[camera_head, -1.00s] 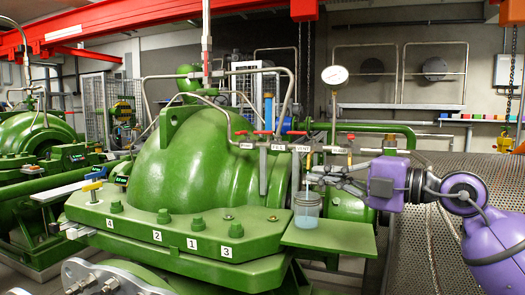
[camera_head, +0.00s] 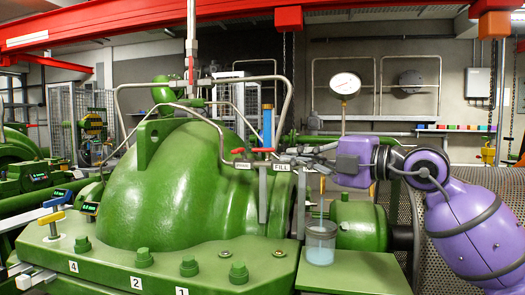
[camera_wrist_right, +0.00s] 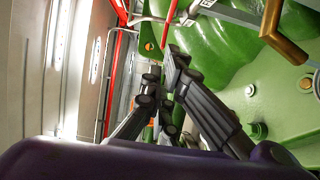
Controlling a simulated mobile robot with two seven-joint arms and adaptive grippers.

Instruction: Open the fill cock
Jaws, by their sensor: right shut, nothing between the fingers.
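The label reading FILL (camera_head: 282,167) hangs on the pipe rack beside the green pump casing. A red lever handle (camera_head: 263,150) sits just up and left of it, lying roughly level; I take it as the fill cock. My right gripper (camera_head: 292,157) comes in from the right with its fingers together and empty. Its tips are close to the right of the FILL label; whether they touch anything is unclear. In the wrist view the dark fingers (camera_wrist_right: 165,88) point toward the rack, and a red bar shows beyond them. My left gripper is out of view.
Another red lever (camera_head: 237,151) sits to the left over a second label. A glass jar (camera_head: 320,243) with pale liquid stands on a green shelf (camera_head: 360,272) below my arm. A bent steel pipe frame (camera_head: 289,95) rises over the casing. A gauge (camera_head: 345,83) stands behind.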

